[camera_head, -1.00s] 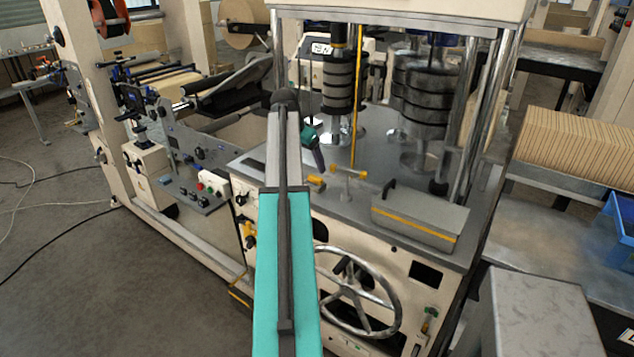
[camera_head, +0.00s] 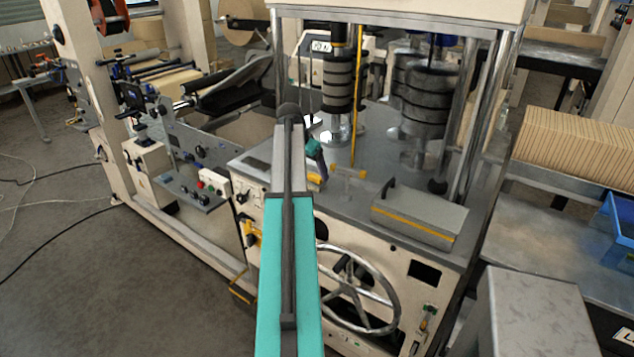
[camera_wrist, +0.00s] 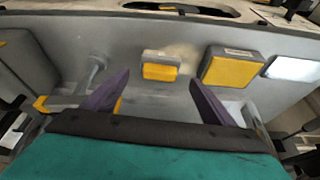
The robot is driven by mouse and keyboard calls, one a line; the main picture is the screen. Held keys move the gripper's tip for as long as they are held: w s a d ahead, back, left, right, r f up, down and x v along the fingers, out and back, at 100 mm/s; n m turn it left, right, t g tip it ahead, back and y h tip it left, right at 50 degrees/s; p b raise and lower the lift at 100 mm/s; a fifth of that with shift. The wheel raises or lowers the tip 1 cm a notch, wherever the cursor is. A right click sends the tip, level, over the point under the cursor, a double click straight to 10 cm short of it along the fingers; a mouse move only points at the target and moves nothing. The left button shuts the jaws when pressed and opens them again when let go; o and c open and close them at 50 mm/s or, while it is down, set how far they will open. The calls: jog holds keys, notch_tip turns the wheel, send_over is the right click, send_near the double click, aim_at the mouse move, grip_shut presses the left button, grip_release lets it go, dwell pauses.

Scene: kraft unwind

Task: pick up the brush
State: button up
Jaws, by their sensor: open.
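No object is clearly recognisable as the brush. My gripper (camera_head: 316,158) is teal with purple fingers and is over the grey machine top in the head view, largely hidden by my arm. In the wrist view its two purple fingers (camera_wrist: 155,97) stand wide apart with nothing gripped. A small yellow-and-grey block (camera_wrist: 160,66) lies beyond and between them. A larger yellow-faced grey block (camera_wrist: 230,68) is to its right. A small yellow piece (camera_head: 316,181) shows just below the gripper.
A grey box with a yellow stripe and black handle (camera_head: 420,216) sits on the machine top (camera_head: 370,215) at right. Black ringed columns (camera_head: 338,85) and a thin yellow rod (camera_head: 357,95) stand behind. A handwheel (camera_head: 357,290) is on the machine's front.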

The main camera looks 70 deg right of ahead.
aim_at(315, 176)
jog(key=shift+p+x, duration=0.9)
jog(key=shift+x, duration=0.35)
jog(key=shift+p+x, duration=0.3)
jog(key=shift+x, duration=0.9)
jog(key=shift+s, duration=0.15)
jog(key=c, duration=1.2)
